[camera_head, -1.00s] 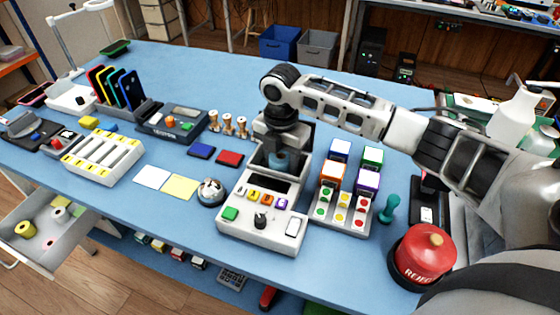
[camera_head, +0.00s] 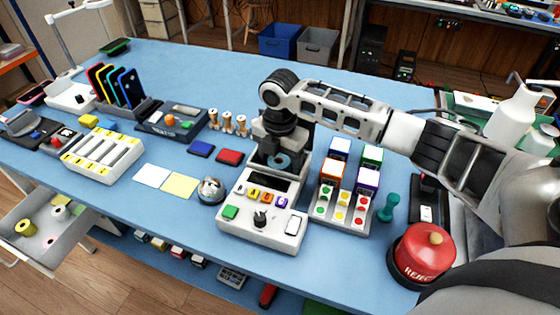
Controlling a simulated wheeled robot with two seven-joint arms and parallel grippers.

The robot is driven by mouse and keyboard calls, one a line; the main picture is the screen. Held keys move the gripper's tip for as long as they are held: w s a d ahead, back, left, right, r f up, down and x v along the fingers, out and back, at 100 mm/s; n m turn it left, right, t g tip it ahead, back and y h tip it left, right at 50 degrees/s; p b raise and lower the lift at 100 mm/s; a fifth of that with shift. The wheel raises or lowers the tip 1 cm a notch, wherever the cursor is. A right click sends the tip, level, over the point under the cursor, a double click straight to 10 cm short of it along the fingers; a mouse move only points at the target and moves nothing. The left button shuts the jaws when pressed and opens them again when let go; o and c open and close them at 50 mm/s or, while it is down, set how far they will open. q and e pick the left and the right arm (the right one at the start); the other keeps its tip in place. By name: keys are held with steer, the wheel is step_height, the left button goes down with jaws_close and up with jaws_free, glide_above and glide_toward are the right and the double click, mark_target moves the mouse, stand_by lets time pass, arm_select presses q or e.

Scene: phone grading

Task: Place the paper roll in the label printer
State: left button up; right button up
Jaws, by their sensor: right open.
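The label printer (camera_head: 258,229) is a pale grey unit with a dark screen, coloured buttons and a knob, at the front middle of the table. A blue-grey paper roll (camera_head: 282,161) shows at the printer's back end, its round hole partly visible. My right gripper (camera_head: 279,153) points down over that back end, open, with the roll at its fingertips. Its dark body hides part of the roll and the bay, so I cannot tell how deep the roll sits. My left gripper is not in view.
A rack of coloured boxes and stickers (camera_head: 342,207), a teal stamp (camera_head: 389,207) and a red reject stamp (camera_head: 424,252) stand right of the printer. A silver bell (camera_head: 211,190) is close on its left. An open drawer (camera_head: 45,245) holds more rolls.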

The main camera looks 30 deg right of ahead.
mark_target(280, 159)
step_height(280, 159, up, 12)
stand_by(0.4)
stand_by(0.4)
